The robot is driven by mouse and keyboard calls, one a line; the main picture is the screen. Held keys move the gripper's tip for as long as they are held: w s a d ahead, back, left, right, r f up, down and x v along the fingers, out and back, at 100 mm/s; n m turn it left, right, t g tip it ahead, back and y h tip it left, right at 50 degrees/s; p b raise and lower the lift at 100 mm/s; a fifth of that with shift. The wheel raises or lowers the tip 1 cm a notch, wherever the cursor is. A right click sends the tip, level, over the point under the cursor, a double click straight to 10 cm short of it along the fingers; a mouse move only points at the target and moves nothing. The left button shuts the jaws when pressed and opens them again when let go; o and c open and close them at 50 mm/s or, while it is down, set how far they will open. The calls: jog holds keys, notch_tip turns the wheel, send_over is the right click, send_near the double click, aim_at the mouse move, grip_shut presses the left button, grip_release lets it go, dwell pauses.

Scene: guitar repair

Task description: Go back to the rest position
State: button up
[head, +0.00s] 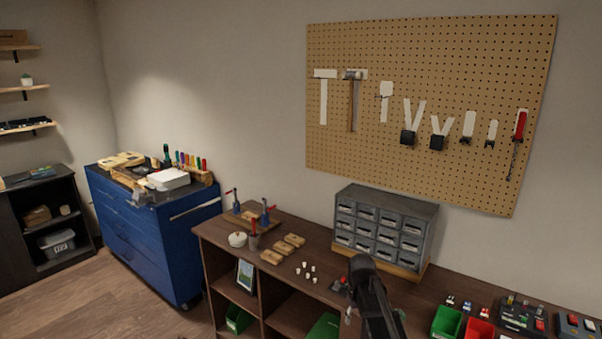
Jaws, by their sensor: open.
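My gripper (352,312) shows at the lower middle of the head view, at the end of my dark arm, which rises from the bottom edge. It is over or just in front of the brown wooden workbench (325,237). Its fingers are small and dark in the picture. I see nothing held in it. A small red and grey item (339,285) lies by it; whether they touch I cannot tell.
A grey drawer cabinet (385,229) stands on the bench behind my arm. Small white pieces (308,271) and wooden blocks (282,249) lie to the left. A green bin (447,321) and a red bin (480,330) stand right. A blue tool chest (150,237) is further left; floor beside it is clear.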

jog(key=s+f+m+b, duration=0.1)
jog(key=s+f+b, duration=0.1)
jog(key=s, duration=0.6)
jog(key=s+f+m+b, duration=0.2)
jog(key=s+f+b, duration=0.1)
jog(key=s, duration=0.5)
jog(key=shift+s+d+f, duration=0.2)
jog(key=shift+d+f, duration=0.1)
jog(key=shift+f, duration=0.2)
dwell(0.9)
